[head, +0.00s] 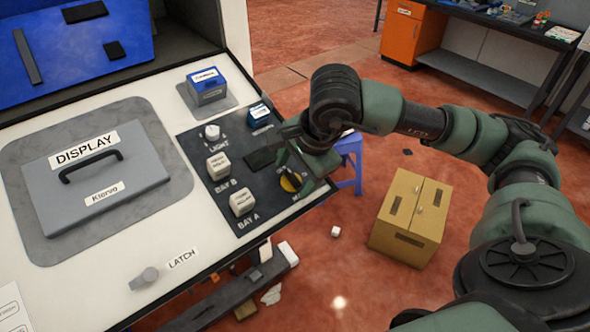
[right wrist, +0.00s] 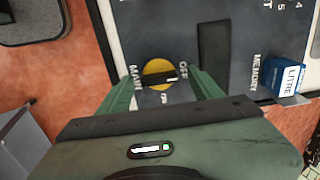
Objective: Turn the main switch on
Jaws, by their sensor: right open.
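The main switch is a round yellow dial with a dark bar handle (head: 290,182) at the right end of the dark control panel (head: 222,213). In the right wrist view the yellow dial (right wrist: 157,70) has MAIN printed on its left and OFF on its right. Its dark handle has a pale mark toward the OFF side. My right gripper (head: 294,165) is open over the dial, one green finger on each side of it; whether they touch the handle I cannot tell. The fingers partly hide the dial. My left gripper is not in view.
A grey display lid (head: 95,180) lies left. A cardboard box (head: 411,217) stands on the floor right of the table.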

